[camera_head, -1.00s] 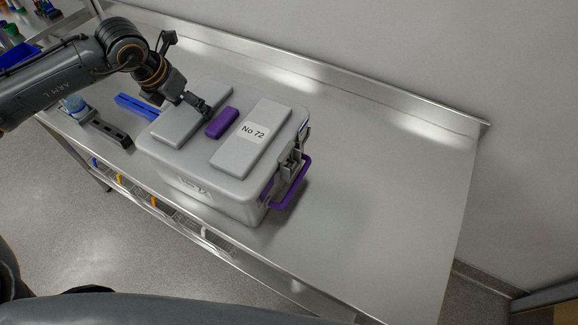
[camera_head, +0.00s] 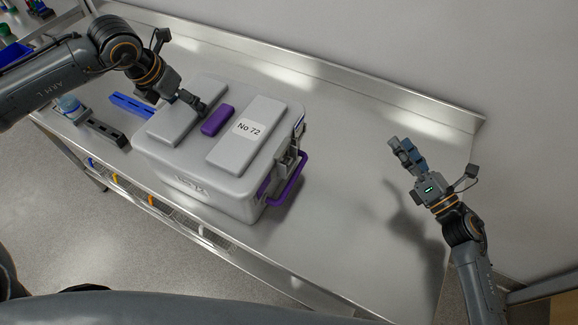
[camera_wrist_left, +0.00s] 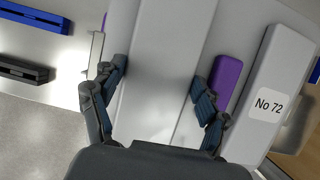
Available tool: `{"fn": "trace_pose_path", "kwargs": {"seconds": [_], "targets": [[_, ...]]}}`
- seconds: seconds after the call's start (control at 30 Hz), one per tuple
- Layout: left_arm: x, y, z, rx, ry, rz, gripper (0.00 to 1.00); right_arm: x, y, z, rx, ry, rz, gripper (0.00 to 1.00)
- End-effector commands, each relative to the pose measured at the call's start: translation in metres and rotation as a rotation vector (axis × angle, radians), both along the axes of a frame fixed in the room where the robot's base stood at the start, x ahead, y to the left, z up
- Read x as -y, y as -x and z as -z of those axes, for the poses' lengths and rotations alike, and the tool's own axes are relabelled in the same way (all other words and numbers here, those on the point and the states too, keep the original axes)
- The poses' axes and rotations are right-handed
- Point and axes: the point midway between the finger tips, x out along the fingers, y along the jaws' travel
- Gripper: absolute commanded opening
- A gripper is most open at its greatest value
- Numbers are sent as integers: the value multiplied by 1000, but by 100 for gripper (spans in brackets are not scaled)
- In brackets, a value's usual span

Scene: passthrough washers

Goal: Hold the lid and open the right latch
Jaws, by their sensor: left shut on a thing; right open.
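A grey box with a grey lid (camera_head: 212,142) stands on the steel table. The lid has two long raised panels, the right one labelled "No 72" (camera_head: 249,130), and a purple piece (camera_head: 217,120) between them. My left gripper (camera_head: 192,102) is shut on the lid's left raised panel (camera_wrist_left: 165,50); in the left wrist view its fingers (camera_wrist_left: 158,88) are on either side of that panel. The right latch (camera_head: 287,160) is on the box's right end, above a purple handle (camera_head: 289,183). My right gripper (camera_head: 402,148) is open and empty, well right of the box.
A dark rack (camera_head: 100,130), a blue rack (camera_head: 132,105) and a blue-capped container (camera_head: 69,104) lie left of the box. The steel table (camera_head: 345,215) is clear between the box and my right gripper. A wall runs behind the table.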

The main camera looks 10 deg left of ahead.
Motion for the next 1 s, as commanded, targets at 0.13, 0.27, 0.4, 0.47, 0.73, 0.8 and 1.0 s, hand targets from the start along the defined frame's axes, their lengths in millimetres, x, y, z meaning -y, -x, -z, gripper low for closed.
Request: {"fn": "trace_pose_path", "kwargs": {"seconds": [0.13, 0.27, 0.4, 0.47, 0.73, 0.8, 1.0], "targets": [[0, 0, 0, 0, -1, 0, 12, -83, 55, 10, 233, 313, -272, 75], [0, 0, 0, 0, -1, 0, 12, -119, 92, 23, 377, 470, -428, 75], [0, 0, 0, 0, -1, 0, 12, -136, 110, 31, 451, 540, -506, 75], [0, 0, 0, 0, -1, 0, 12, -141, 112, 32, 463, 548, -518, 75], [0, 0, 0, 0, -1, 0, 12, -186, 98, 31, 463, 546, -517, 75], [0, 0, 0, 0, -1, 0, 12, -199, 93, 31, 462, 545, -515, 75], [0, 0, 0, 0, -1, 0, 12, -232, 83, 32, 460, 546, -514, 75]]}}
